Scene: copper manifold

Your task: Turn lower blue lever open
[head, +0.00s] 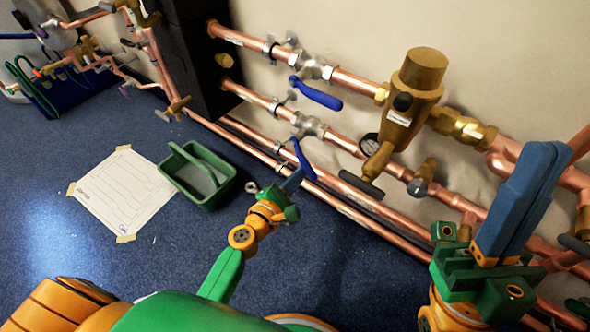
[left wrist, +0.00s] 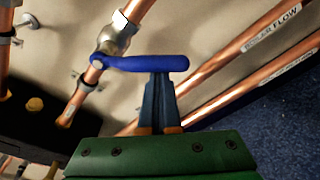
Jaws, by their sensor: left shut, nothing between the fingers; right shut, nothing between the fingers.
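The lower blue lever (head: 304,160) is on the valve of the second copper pipe and points down across the pipe's line. It also shows in the left wrist view (left wrist: 145,63), reaching right from its valve (left wrist: 112,40). My left gripper (head: 293,181) is shut and empty. Its fingertips (left wrist: 158,78) are right at the lever's free half; I cannot tell whether they touch. The upper blue lever (head: 317,94) lies roughly along the top pipe. My right gripper (head: 550,150) is shut and empty, raised at the right in front of the pipes.
A brass regulator (head: 415,90) with a gauge and a dark handle stands out from the top pipe. More copper pipes (head: 350,206) run low along the wall. A green basket (head: 198,175) and a taped paper sheet (head: 122,190) are on the blue floor.

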